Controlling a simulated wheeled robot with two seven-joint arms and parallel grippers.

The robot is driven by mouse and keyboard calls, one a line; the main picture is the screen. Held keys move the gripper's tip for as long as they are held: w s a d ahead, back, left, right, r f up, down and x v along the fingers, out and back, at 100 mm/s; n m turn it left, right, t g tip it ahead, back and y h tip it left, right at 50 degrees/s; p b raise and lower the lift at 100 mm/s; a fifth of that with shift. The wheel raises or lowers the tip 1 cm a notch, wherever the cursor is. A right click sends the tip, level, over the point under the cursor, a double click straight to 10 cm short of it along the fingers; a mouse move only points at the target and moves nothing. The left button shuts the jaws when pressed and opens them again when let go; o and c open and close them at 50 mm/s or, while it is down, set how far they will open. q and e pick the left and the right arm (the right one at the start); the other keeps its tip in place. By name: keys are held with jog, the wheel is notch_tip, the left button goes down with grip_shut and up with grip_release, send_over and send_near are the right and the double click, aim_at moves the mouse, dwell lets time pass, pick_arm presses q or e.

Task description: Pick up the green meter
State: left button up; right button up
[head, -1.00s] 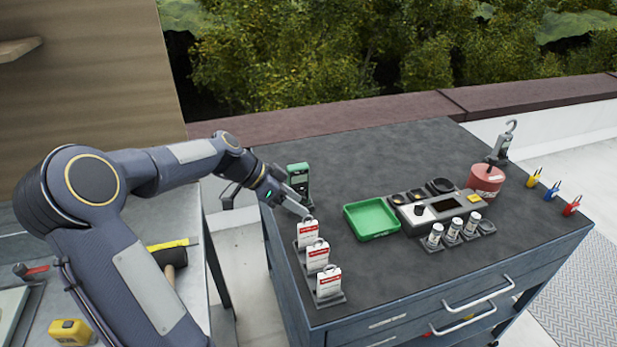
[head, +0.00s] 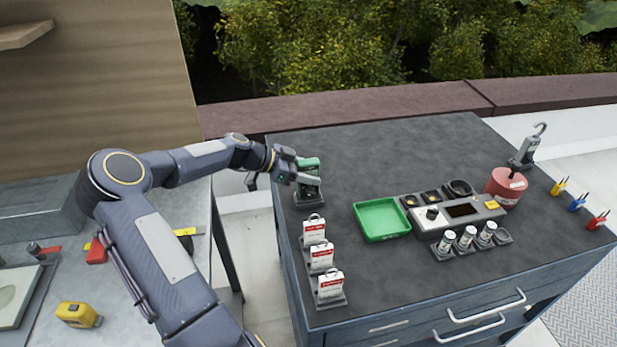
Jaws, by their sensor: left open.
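The green meter (head: 309,167) stands upright in a dark holder at the left side of the dark cabinet top. It has a green top and a dark body. My left gripper (head: 310,180) is open at the meter, with its fingers across the meter's front in this view. Part of the meter is hidden behind the fingers. I cannot tell whether the fingers touch it or sit around it. My right gripper is not in view.
Several red-and-white tags (head: 321,256) stand in front of the meter. A green tray (head: 382,219) and a grey device (head: 457,212) lie to the right. A red canister (head: 505,188) stands farther right. The back of the cabinet top is clear.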

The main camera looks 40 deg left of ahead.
pick_arm(q)
jog(key=shift+w+f, duration=0.15)
grip_shut()
jog(key=shift+r, duration=0.2)
